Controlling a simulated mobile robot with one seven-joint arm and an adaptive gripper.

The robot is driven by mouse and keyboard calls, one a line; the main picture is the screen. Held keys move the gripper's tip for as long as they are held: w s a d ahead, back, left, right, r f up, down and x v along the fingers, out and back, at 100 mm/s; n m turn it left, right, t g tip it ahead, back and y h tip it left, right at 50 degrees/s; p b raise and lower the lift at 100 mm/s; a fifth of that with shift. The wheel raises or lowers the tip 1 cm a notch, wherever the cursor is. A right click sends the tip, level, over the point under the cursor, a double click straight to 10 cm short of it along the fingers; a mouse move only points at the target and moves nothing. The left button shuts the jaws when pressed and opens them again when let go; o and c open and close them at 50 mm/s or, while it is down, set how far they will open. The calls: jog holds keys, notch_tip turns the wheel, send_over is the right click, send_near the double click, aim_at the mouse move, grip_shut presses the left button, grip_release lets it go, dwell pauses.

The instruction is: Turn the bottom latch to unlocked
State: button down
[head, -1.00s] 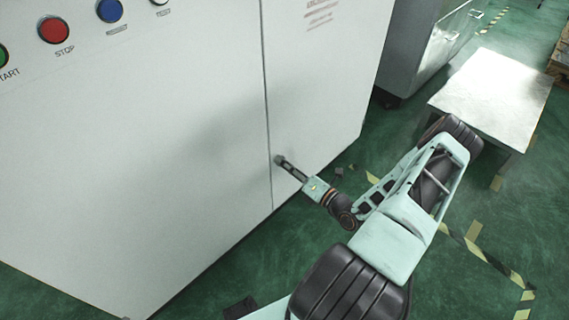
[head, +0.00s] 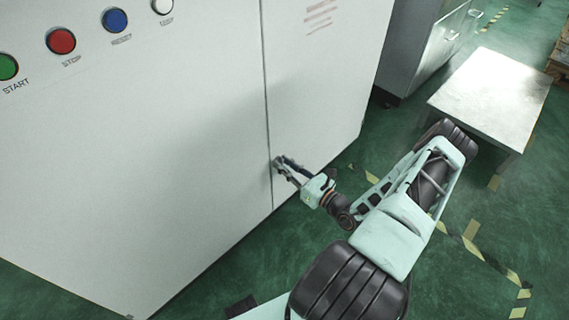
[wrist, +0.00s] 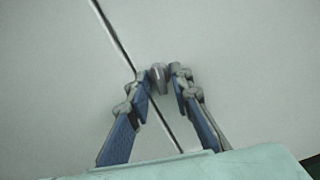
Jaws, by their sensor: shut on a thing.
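The bottom latch (wrist: 158,78) is a small grey knob on the cabinet's (head: 170,150) door seam, seen between my fingers in the wrist view. My gripper (wrist: 161,90) is shut on it, a finger on either side. In the head view my gripper (head: 280,166) is at the low part of the seam and covers the latch, so the latch's angle cannot be read there.
The cabinet's upper left has a green START button (head: 8,67), a red button (head: 61,41), a blue button (head: 115,19) and a white one (head: 162,5). A low metal table (head: 490,92) stands at right. Striped tape (head: 490,262) marks the green floor.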

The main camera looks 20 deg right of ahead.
jog(key=shift+n, duration=1)
jog(key=c, duration=2.1)
grip_release()
jog(key=v, duration=1.2)
